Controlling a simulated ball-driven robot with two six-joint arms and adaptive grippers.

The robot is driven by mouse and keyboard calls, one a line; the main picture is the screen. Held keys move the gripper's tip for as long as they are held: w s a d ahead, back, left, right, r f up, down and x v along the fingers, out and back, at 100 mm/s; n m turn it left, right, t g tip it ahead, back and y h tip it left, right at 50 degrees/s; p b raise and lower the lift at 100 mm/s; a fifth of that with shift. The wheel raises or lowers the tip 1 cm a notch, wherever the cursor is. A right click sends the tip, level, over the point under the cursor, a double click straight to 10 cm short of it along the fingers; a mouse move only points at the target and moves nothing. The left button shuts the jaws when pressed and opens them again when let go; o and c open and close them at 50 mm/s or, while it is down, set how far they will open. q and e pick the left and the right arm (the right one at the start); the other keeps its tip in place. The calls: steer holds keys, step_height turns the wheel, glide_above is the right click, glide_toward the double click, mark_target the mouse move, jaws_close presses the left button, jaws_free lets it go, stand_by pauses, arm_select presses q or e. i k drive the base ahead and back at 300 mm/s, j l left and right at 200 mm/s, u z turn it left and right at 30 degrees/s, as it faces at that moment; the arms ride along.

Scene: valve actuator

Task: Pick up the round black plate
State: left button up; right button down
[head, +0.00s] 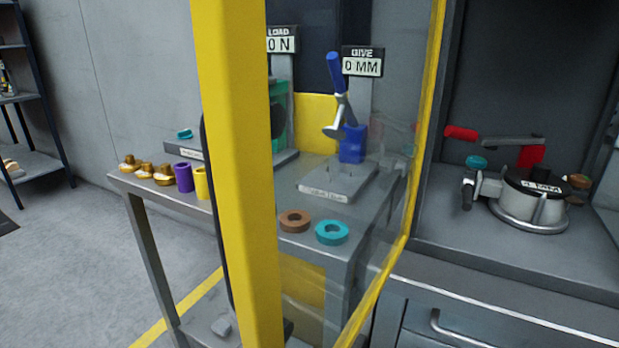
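A round black disc (522,179) with a white label lies on top of a round silver metal housing (530,208) on the grey bench at the right. Neither of my grippers is in view.
A yellow post (240,180) and a clear yellow-edged panel stand in front of a grey table (150,188). The table bears brass fittings (145,170), a purple cylinder (184,177), a brown ring (295,221), a teal ring (332,232) and a blue lever clamp (352,143).

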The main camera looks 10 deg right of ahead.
mark_target(535, 181)
steer(key=z, duration=1.5)
